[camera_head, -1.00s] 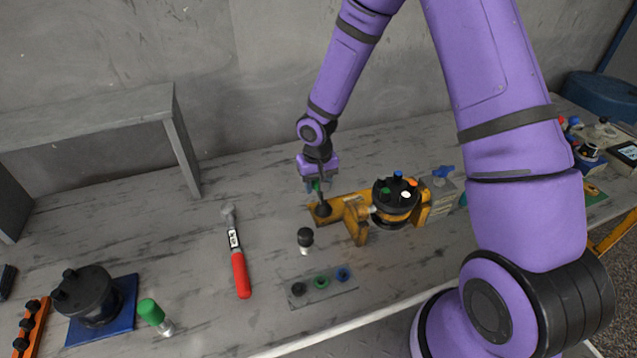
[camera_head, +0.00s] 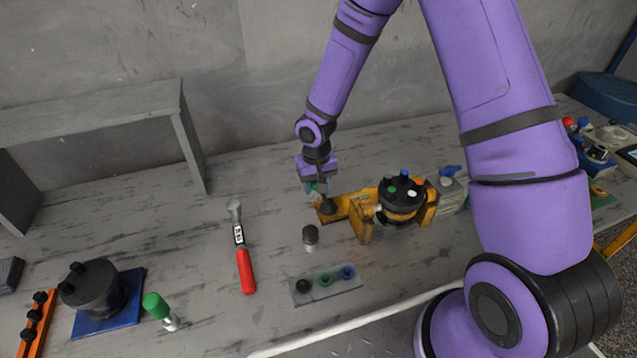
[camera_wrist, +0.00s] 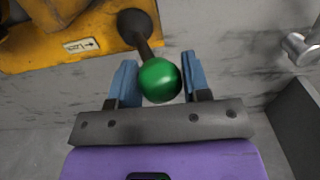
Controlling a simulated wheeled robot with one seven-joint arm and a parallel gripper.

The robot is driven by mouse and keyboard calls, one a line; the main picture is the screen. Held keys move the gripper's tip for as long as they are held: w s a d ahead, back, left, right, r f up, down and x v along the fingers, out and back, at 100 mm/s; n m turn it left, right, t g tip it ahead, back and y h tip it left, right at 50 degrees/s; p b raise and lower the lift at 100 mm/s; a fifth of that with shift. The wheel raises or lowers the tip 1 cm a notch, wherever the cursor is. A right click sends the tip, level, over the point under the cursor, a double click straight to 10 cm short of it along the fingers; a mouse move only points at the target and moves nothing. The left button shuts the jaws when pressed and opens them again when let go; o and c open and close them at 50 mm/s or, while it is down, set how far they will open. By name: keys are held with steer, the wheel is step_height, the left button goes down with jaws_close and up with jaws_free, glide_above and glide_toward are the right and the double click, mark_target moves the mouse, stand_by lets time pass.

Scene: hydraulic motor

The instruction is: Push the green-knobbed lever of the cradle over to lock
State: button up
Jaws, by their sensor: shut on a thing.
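The yellow cradle (camera_head: 362,232) stands on the bench and holds a black motor (camera_head: 400,204) with coloured caps. Its lever has a dark pivot (camera_wrist: 132,24) and a green knob (camera_wrist: 160,80); the lever rises from the cradle's left end in the head view. My gripper (camera_head: 316,188) is shut on the green knob, with its blue fingertips on either side of it in the wrist view (camera_wrist: 158,82). A label with an arrow (camera_wrist: 82,46) is on the cradle beside the pivot. In the head view the fingers mostly hide the knob.
A red-handled hammer-like tool (camera_head: 242,255), a small dark-topped cylinder (camera_head: 310,236) and a plate with coloured rings (camera_head: 326,282) lie in front. A grey shelf (camera_head: 100,105) stands at the back left. The bench behind the cradle is mostly clear.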

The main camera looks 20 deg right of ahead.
steer(key=shift+a+f, duration=0.15)
steer(key=shift+a, duration=0.35)
steer(key=shift+o, duration=0.2)
steer(key=shift+a+f, duration=0.35)
steer(key=shift+a, duration=0.2)
steer(key=shift+s+a, duration=0.1)
stand_by(0.3)
steer(key=o, duration=0.6)
steer(key=shift+f, duration=0.1)
steer(key=shift+c, duration=0.2)
step_height(320, 180, up, 6)
stand_by(0.4)
